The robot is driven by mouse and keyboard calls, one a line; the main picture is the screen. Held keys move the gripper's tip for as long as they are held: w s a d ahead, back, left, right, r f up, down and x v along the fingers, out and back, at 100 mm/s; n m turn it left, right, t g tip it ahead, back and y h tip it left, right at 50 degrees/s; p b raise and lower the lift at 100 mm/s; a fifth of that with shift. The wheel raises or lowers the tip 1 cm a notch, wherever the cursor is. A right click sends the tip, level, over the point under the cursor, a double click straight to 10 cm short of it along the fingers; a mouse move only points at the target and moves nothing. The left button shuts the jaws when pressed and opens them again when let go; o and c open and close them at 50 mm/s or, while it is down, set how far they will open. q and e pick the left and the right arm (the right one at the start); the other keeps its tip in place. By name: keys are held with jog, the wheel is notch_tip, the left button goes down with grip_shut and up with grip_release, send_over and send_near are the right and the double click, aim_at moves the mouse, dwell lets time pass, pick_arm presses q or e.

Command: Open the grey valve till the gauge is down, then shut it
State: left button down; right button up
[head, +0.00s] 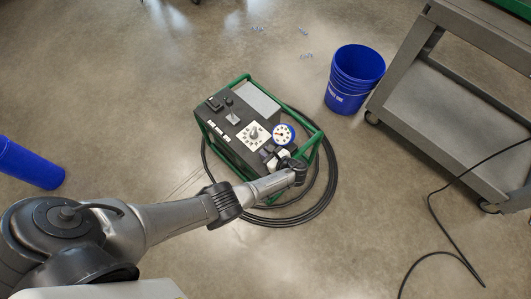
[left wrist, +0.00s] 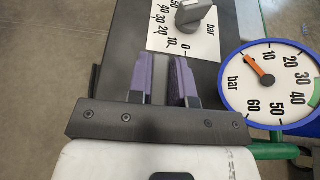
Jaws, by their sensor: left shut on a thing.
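The gauge (head: 284,134) has a blue rim and a white face and sits on the dark cart unit. In the left wrist view the gauge (left wrist: 268,80) has its orange needle pointing to the low end of the scale, near 0. My left gripper (left wrist: 162,80) has purple pads closed on a narrow grey piece, which looks like the grey valve (left wrist: 162,72); the pads hide most of it. In the head view my left gripper (head: 277,157) is low beside the gauge, and the valve is hidden there. My right gripper is out of view.
A grey knob (left wrist: 195,14) on a white bar scale sits beside the gauge. The unit has a green tube frame (head: 310,140) and a black hose (head: 325,195) coiled around it. A blue bucket (head: 354,78) and a grey trolley (head: 440,100) stand right. Floor in front is clear.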

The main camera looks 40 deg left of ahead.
pick_arm(q)
jog(key=shift+s+f, duration=0.3)
jog(key=shift+f, duration=0.15)
jog(key=c, duration=1.4)
grip_release()
jog(key=o, duration=0.3)
jog(key=shift+w+r, duration=0.1)
jog(key=shift+w, duration=0.2)
jog(key=shift+o, duration=0.3)
jog(key=shift+s+d, duration=0.1)
jog(key=shift+s+r, duration=0.1)
jog(key=shift+d+r+p, duration=0.3)
jog(key=shift+d+r, duration=0.05)
jog(key=p+v, duration=0.3)
jog(key=v, duration=1)
jog(key=shift+f, duration=0.15)
